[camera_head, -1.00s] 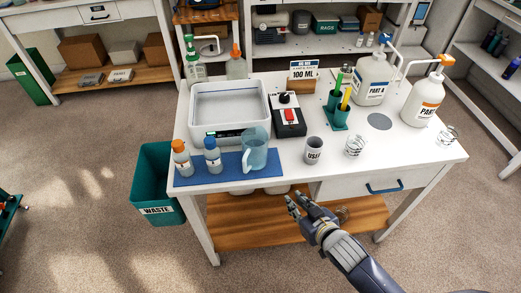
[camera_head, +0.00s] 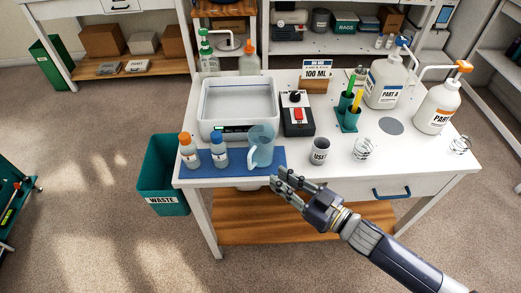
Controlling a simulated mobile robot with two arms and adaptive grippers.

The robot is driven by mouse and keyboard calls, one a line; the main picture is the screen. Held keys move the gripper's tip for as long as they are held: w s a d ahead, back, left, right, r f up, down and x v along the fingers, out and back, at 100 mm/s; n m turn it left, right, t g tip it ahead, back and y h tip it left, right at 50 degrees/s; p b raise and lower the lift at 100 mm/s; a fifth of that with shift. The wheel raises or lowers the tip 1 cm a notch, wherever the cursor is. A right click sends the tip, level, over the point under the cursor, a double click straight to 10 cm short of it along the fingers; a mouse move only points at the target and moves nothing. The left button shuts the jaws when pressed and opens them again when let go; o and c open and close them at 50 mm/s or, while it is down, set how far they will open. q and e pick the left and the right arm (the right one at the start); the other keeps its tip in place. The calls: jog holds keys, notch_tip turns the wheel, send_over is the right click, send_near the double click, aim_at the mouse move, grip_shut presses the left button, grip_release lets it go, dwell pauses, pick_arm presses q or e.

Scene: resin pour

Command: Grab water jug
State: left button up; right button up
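The water jug (camera_head: 262,147) is a translucent blue pitcher standing upright on the blue mat (camera_head: 236,168) at the table's front. Its handle is on its left side. My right gripper (camera_head: 276,180) is at the table's front edge, just below and right of the jug, with its fingers pointing left toward it. Its fingers look spread and hold nothing; a small gap shows between them and the jug. My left gripper is not in view.
Two bottles, orange-capped (camera_head: 189,151) and blue-capped (camera_head: 219,150), stand left of the jug. Behind is a white tray machine (camera_head: 205,112); a black box with a red switch (camera_head: 298,120) is to its right. A grey cup (camera_head: 319,152) stands right of the gripper. A teal waste bin (camera_head: 165,190) is at left.

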aim_at(250, 167)
jog(key=shift+g+y, duration=0.3)
jog(key=shift+y, duration=0.1)
jog(key=x, duration=0.3)
jog(key=p+x, duration=0.1)
jog(key=x, duration=0.2)
jog(key=p+x, duration=0.1)
jog(key=x, duration=0.2)
jog(key=shift+a+r, duration=0.15)
jog(key=shift+a, duration=0.45)
jog(key=shift+w+a, duration=0.3)
jog(key=shift+a, duration=0.05)
grip_shut()
